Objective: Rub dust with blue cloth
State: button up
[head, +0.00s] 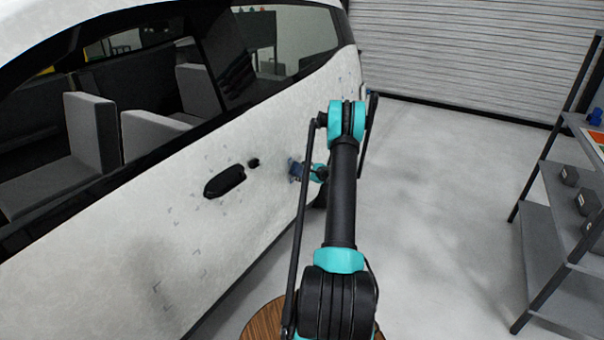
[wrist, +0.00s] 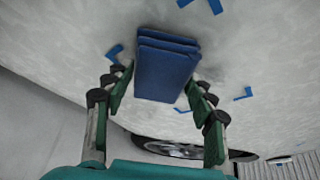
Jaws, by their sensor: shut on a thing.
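The blue cloth (wrist: 165,70) is a folded, layered pad in the wrist view. My gripper (wrist: 162,92) is shut on it, with green fingers on both sides. The cloth is up against or very close to the white car panel (wrist: 70,40); I cannot tell if it touches. In the head view the cloth (head: 296,169) shows small and bluish at the car's side, right of the door handle, with my gripper (head: 311,172) partly hidden behind my arm. A dark, dusty smudge (head: 150,262) shows on the lower car door (head: 215,240). Fainter grey shading surrounds the cloth in the wrist view.
Small blue corner marks (wrist: 243,93) dot the panel around the cloth. A black door handle (head: 225,181) sticks out left of my gripper. A wheel (wrist: 180,148) is below. A grey shelf (head: 560,215) stands at the right, with open floor (head: 440,200) between.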

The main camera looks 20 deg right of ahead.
aim_at(299, 165)
jog(key=shift+w+d+r, duration=0.3)
jog(key=shift+w+d, duration=0.6)
jog(key=shift+d, duration=0.1)
jog(key=shift+w+d+r, duration=0.25)
jog(key=shift+w+d, duration=0.6)
jog(key=shift+d, duration=0.1)
jog(key=shift+w+d+r, duration=0.3)
jog(key=shift+w+d, duration=0.6)
jog(key=shift+d, duration=0.1)
jog(key=shift+s+a, duration=1.35)
jog(key=shift+a, duration=0.2)
jog(key=shift+s+a, duration=1.3)
jog(key=shift+a, duration=0.2)
jog(key=shift+w+r, duration=0.2)
jog(key=shift+r, duration=0.65)
jog(key=shift+w+d, duration=0.55)
jog(key=shift+d, duration=0.2)
jog(key=shift+w+d, duration=0.5)
jog(key=shift+d, duration=0.2)
jog(key=shift+w+d, duration=1.45)
jog(key=shift+d, duration=0.15)
